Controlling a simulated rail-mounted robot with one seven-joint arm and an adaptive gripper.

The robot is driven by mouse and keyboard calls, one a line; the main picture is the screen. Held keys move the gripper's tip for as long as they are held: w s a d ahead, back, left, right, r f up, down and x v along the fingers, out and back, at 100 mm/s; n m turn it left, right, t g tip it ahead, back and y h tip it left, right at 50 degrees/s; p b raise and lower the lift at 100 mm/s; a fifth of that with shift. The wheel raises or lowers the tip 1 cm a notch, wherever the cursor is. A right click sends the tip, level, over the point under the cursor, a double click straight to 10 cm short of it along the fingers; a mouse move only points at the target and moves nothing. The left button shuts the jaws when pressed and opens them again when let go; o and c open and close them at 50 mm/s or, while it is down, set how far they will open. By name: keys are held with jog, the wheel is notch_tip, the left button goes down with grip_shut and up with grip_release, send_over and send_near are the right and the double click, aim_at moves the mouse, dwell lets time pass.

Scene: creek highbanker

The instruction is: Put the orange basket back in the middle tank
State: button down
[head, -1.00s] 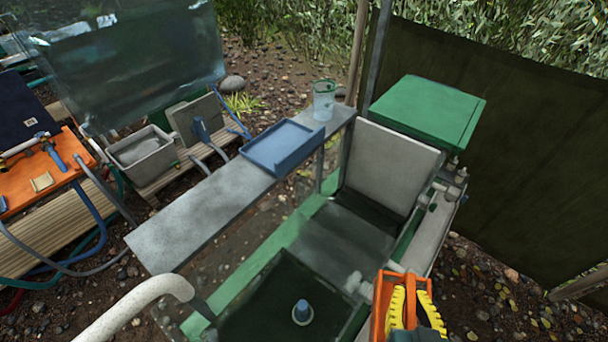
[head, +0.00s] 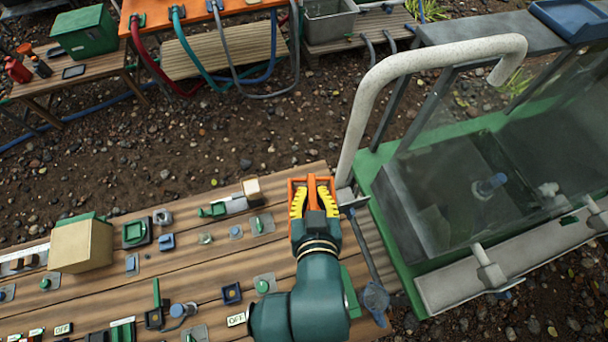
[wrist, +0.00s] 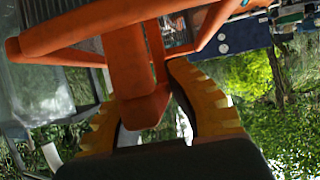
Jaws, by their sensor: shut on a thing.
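My gripper (head: 313,190) is shut on the orange basket (head: 313,183), its yellow fingers on either side of an orange bar. In the head view it is above the right end of the wooden bench, left of the tank unit; its exact height is unclear. In the wrist view the basket (wrist: 128,65) is close up, with its bar between the fingers (wrist: 150,128). The green-framed tank unit (head: 405,268) stands to the right. I cannot tell which compartment is the middle tank.
A curved white pipe (head: 420,60) rises between my gripper and the tank. The wooden bench (head: 120,290) carries several switches and a tan box (head: 82,245). A grey ledge (head: 490,270) runs along the tank's near side. Pebbly ground lies behind the bench.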

jog(key=w+a+f+n+y+b, duration=0.1)
jog(key=a+f+n+y+b, duration=0.3)
jog(key=a+f, duration=0.6)
jog(key=s+a+f+n+g+y+b, duration=0.25)
jog(key=s+a+f+b, duration=0.2)
jog(key=a, duration=0.65)
jog(key=s+a+f+n+g+y+b, duration=0.25)
jog(key=s+a+f+b, duration=0.2)
jog(key=a, duration=0.55)
jog(key=s+a+f+n+g+y+b, duration=0.1)
jog(key=s+a+f+n+g+b, duration=0.25)
jog(key=a, duration=0.75)
jog(key=shift+m+t+y, duration=0.25)
jog(key=shift+t+y, duration=0.05)
jog(key=shift+t, duration=0.55)
jog(key=shift+w+a+f+b, duration=0.1)
jog(key=shift+f+b, duration=1.65)
jog(key=shift+f, duration=2.8)
jog(key=shift+w+f+b, duration=0.1)
jog(key=shift+f+b, duration=1.6)
jog(key=shift+f, duration=2.85)
jog(key=shift+f, duration=0.2)
jog(key=c, duration=1.2)
grip_release()
jog(key=shift+c, duration=0.2)
